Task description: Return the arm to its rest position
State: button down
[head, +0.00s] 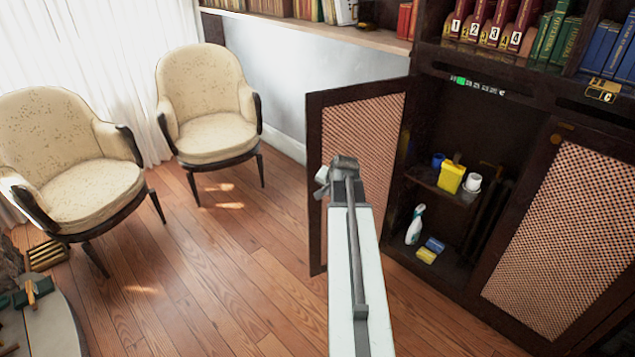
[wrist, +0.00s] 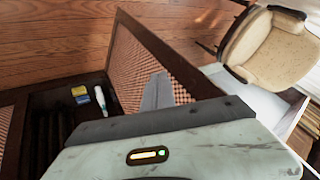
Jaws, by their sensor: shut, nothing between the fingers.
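My arm reaches forward from the bottom of the head view, its end in front of an open mesh cabinet door (head: 362,140). The arm's own end hides the fingers in the head view. In the wrist view, my gripper (wrist: 158,92) shows as grey fingers close together, shut and empty. The fingers overlap the mesh door (wrist: 130,60) in that picture; I cannot tell the gap between them. The dark cabinet (head: 440,225) stands open to the right of my arm.
The cabinet holds a yellow box (head: 451,177), a spray bottle (head: 415,225) and sponges (head: 427,255). A second mesh door (head: 565,230) is at the right. Two cream armchairs (head: 208,95) stand at the left. A round table (head: 45,325) is at the lower left. Wooden floor (head: 215,265) between is clear.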

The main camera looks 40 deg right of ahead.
jog(key=w+a+r+n+y+p, duration=0.1)
jog(key=w+a+r+n+p, duration=0.1)
jog(key=w+a, duration=0.45)
jog(key=w+a+r+n+y+p, duration=0.1)
jog(key=w+a+r+p, duration=0.2)
jog(key=a, duration=0.7)
jog(key=a+r+n+g+y+p, duration=0.15)
jog(key=a+n+p, duration=0.3)
jog(key=a, duration=1.65)
jog(key=s+a+r+n+g+p, duration=0.15)
jog(key=s+a+n, duration=0.3)
jog(key=a, duration=0.55)
jog(key=s+f+n+g, duration=0.1)
jog(key=s+n+g, duration=0.1)
jog(key=s, duration=0.6)
jog(key=shift+s+d+f+g, duration=0.15)
jog(key=shift+d+f+g, duration=0.15)
jog(key=shift+g, duration=0.5)
